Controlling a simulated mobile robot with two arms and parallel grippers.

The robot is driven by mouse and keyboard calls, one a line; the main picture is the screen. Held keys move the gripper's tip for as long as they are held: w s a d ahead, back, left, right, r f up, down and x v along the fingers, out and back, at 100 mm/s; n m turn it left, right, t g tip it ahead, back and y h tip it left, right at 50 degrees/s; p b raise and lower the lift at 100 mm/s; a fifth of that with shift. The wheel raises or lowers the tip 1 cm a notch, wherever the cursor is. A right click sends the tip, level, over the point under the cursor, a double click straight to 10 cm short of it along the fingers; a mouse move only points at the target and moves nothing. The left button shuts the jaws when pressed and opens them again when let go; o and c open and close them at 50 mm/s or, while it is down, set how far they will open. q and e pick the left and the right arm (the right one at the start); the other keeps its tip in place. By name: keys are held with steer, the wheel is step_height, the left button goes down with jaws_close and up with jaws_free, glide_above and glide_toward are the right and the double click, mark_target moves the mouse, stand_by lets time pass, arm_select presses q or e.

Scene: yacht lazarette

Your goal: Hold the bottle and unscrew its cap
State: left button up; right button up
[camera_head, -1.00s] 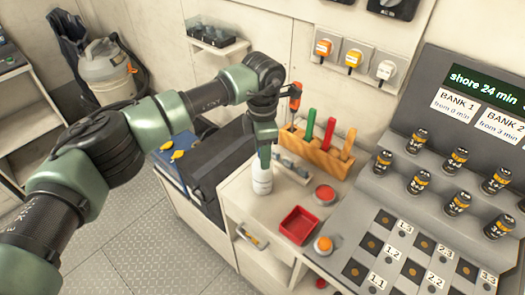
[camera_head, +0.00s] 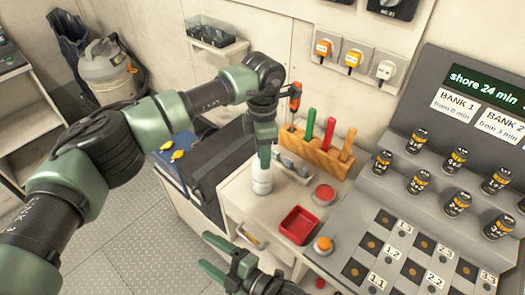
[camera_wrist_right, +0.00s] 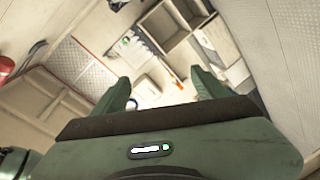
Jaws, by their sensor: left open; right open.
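The white bottle (camera_head: 262,181) stands upright on the light counter, left of the red tray. My left gripper (camera_head: 264,150) points down right over the bottle's top. Its open fingers hide the cap, and I cannot tell whether they touch it. My right gripper (camera_head: 228,252) is low in the head view, in front of the counter and apart from the bottle. In the right wrist view its two fingers (camera_wrist_right: 162,86) are spread with nothing between them up close. I cannot make out the bottle for certain there.
A red tray (camera_head: 287,234), a red button (camera_head: 324,193) and an orange button (camera_head: 323,245) are right of the bottle. A wooden rack (camera_head: 325,160) with coloured handles stands behind it. The sloped battery panel (camera_head: 400,205) fills the right. The floor is clear at lower left.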

step_height(320, 180, up, 16)
steer(key=w+f+n+t+y, duration=0.1)
steer(key=n+t+y, duration=0.2)
steer(key=w+d+r+n+t, duration=0.1)
steer(key=w+d+r+t, duration=0.15)
steer(key=d, duration=0.45)
steer(key=w+d+r+n+t, duration=0.1)
steer(key=w+d+t, duration=0.1)
steer(key=w+d, duration=0.35)
steer(key=w+d+r+n+t, duration=0.1)
steer(key=w+d+r+t, duration=0.1)
steer(key=d, duration=0.6)
arm_select(q)
steer(key=shift+d, duration=0.1)
arm_select(e)
steer(key=n+g+h, duration=0.4)
steer(key=n+g, duration=1.2)
steer(key=n, duration=0.6)
glide_toward(266, 180)
steer(key=w+f, duration=0.2)
steer(key=f, duration=0.1)
steer(key=shift+a, duration=0.25)
steer(key=shift+w+d+f, duration=0.25)
steer(key=shift+w+f, duration=0.05)
steer(key=shift+x, duration=4.9)
steer(key=shift+f, duration=0.1)
steer(key=c, duration=1.1)
